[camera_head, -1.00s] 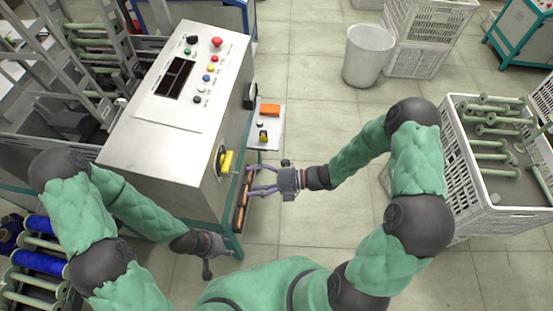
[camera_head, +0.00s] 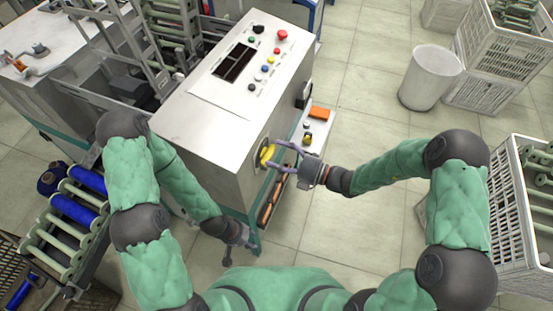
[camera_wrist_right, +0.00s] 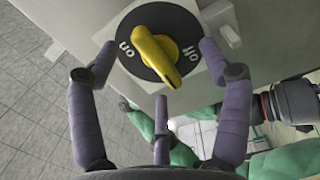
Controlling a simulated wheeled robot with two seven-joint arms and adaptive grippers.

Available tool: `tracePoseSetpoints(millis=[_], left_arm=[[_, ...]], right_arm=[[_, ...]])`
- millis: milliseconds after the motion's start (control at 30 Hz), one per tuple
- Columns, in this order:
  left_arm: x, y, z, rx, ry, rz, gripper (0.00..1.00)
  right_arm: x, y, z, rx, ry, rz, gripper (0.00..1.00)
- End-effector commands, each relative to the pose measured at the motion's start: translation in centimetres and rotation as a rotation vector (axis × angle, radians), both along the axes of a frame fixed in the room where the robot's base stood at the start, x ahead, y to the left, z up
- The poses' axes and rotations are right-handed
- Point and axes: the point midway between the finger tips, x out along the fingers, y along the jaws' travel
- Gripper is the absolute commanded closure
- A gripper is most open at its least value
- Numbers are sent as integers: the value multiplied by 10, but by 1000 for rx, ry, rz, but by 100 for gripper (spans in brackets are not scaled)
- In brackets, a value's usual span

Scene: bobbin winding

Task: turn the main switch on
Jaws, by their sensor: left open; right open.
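The main switch is a yellow knob (camera_head: 267,154) on the side of the grey machine cabinet (camera_head: 185,125). In the right wrist view the yellow knob (camera_wrist_right: 158,52) sits on a round black dial with ON at left and OFF at right, both upside down. The knob lies slantwise between the labels; I cannot tell which it indicates. My right gripper (camera_head: 280,153) is open at the switch, its purple fingers (camera_wrist_right: 160,68) spread around the dial, none visibly closed on the knob. My left gripper (camera_head: 228,257) is open and empty, low beside the cabinet's near corner.
The cabinet top has several coloured buttons and a dark display (camera_head: 235,62). A small side shelf (camera_head: 318,125) holds an orange item (camera_head: 322,112). A white bin (camera_head: 430,78) and crates (camera_head: 520,195) stand right. A bobbin rack (camera_head: 70,215) is left.

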Motion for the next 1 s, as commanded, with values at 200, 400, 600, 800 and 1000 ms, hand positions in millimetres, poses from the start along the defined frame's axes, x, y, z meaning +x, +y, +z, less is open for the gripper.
tracePoseSetpoints(millis=[200, 400, 600, 800, 1000], left_arm=[[0, 0, 0, 0, 0, 0, 59], [0, 0, 0, 0, 0, 0, 59], [0, 0, 2, 0, 0, 0, 59], [0, 0, 2, 0, 0, 0, 59], [0, 0, 2, 0, 0, 0, 59]], right_arm=[[0, 0, 0, 0, 0, 0, 22], [0, 1, 0, 0, 0, 0, 22], [2, 4, 0, 0, -1, 0, 22], [3, 7, 0, 0, -1, 0, 36], [3, 7, 0, -1, 0, 0, 92]])
